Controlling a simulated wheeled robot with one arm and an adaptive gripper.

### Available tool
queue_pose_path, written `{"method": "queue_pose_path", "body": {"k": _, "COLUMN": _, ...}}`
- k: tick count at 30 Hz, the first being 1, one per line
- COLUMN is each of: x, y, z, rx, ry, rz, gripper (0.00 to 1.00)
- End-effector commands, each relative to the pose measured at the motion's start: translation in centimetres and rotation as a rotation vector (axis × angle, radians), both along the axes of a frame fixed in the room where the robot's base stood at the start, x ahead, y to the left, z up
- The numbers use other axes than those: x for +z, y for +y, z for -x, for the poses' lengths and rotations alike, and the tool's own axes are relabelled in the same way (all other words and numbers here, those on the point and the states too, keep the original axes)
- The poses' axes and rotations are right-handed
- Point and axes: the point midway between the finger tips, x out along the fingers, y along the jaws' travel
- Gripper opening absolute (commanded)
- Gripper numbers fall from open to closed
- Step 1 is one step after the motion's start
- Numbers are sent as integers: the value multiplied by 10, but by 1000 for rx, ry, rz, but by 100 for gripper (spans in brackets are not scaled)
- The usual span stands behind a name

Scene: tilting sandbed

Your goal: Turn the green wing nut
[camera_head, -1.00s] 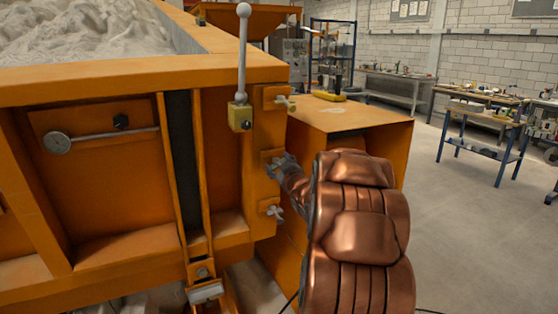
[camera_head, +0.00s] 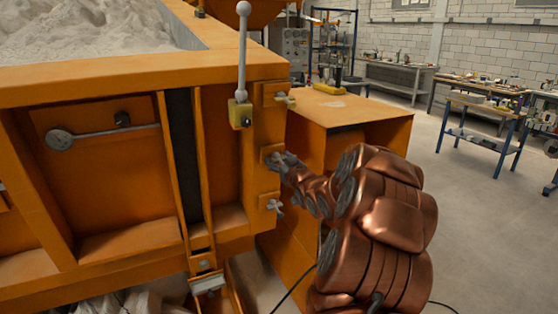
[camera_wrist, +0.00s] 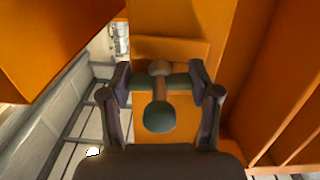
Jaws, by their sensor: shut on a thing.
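The green wing nut (camera_wrist: 178,82) shows in the wrist view as a dull green crossbar, with a rounded green end (camera_wrist: 158,117) pointing toward the camera. My gripper (camera_wrist: 166,86) has one finger at each end of the crossbar and is shut on it. In the head view, my gripper (camera_head: 279,160) is at the middle mount on the orange corner post of the sandbed. There its fingers mostly hide the nut, and its colour cannot be told.
Pale wing nuts sit above (camera_head: 285,98) and below (camera_head: 270,204) my gripper on the same post. A yellow block with an upright lever (camera_head: 242,60) is at the upper left. An orange box (camera_head: 350,118) stands close behind my arm. Open floor lies to the right.

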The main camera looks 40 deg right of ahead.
Motion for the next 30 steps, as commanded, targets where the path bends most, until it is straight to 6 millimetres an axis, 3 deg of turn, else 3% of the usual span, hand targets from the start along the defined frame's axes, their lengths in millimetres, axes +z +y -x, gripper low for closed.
{"method": "queue_pose_path", "body": {"k": 5, "x": -1, "y": 0, "z": 0, "rx": 0, "ry": 2, "rz": -1, "gripper": 27}}
{"method": "queue_pose_path", "body": {"k": 6, "x": -1, "y": 0, "z": 0, "rx": 0, "ry": 2, "rz": 0, "gripper": 66}}
{"method": "queue_pose_path", "body": {"k": 12, "x": -1, "y": 0, "z": 0, "rx": 0, "ry": 1, "rz": 1, "gripper": 87}}
{"method": "queue_pose_path", "body": {"k": 23, "x": 0, "y": 0, "z": 1, "rx": 0, "ry": 1, "rz": 1, "gripper": 88}}
{"method": "queue_pose_path", "body": {"k": 30, "x": 0, "y": 7, "z": 23, "rx": -2, "ry": 2, "rz": 1, "gripper": 88}}
